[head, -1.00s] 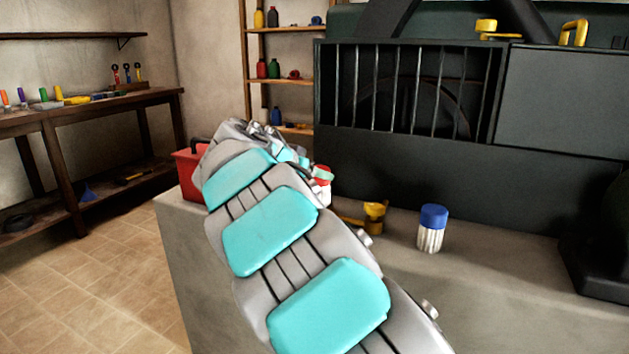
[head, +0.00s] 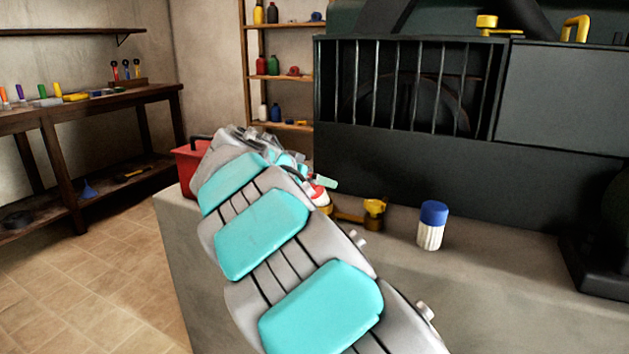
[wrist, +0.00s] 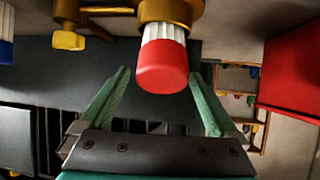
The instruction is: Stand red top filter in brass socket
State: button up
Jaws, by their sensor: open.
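The red top filter (wrist: 163,65) has a red cap and a white pleated body. In the wrist view its white end sits within the ring of the brass socket (wrist: 183,12). The filter also shows small in the head view (head: 317,192), partly behind my arm. My gripper (wrist: 162,78) is open, with one green finger on each side of the red cap and visible gaps between. One fingertip shows beside the cap in the head view. How deep the filter sits in the socket is hidden.
A brass fitting (head: 375,211) adjoins the socket on the grey ledge. A blue-capped filter (head: 432,226) stands to its right. A red toolbox (head: 189,164) is behind my arm at left. The dark barred machine (head: 410,90) rises behind. The ledge's front right is clear.

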jog(key=b+v, duration=0.2)
jog(key=v, duration=0.9)
jog(key=s+d+f+g, duration=0.2)
jog(key=s+d, duration=0.1)
jog(key=d, duration=0.6)
jog(key=s+d+f+g, duration=0.2)
jog(key=s+d, duration=0.1)
jog(key=d, duration=0.6)
jog(key=s+d+f+g, duration=0.4)
jog(key=s+d+f, duration=0.3)
jog(key=s+d, duration=0.3)
jog(key=s+f+n+g+y, duration=0.1)
jog(key=s+f+n+y, duration=0.1)
jog(key=s+f, duration=0.3)
jog(key=s+a+f+n+g+y, duration=0.1)
jog(key=s+f, duration=0.5)
jog(key=s, duration=0.6)
jog(key=s+f+n+g+y, duration=0.2)
jog(key=s+f, duration=0.3)
jog(key=s, duration=0.4)
jog(key=shift+s+a+f+n+g+y, duration=0.2)
jog(key=shift+a+n+g+y, duration=0.1)
jog(key=shift+y, duration=0.1)
jog(key=shift+w, duration=0.1)
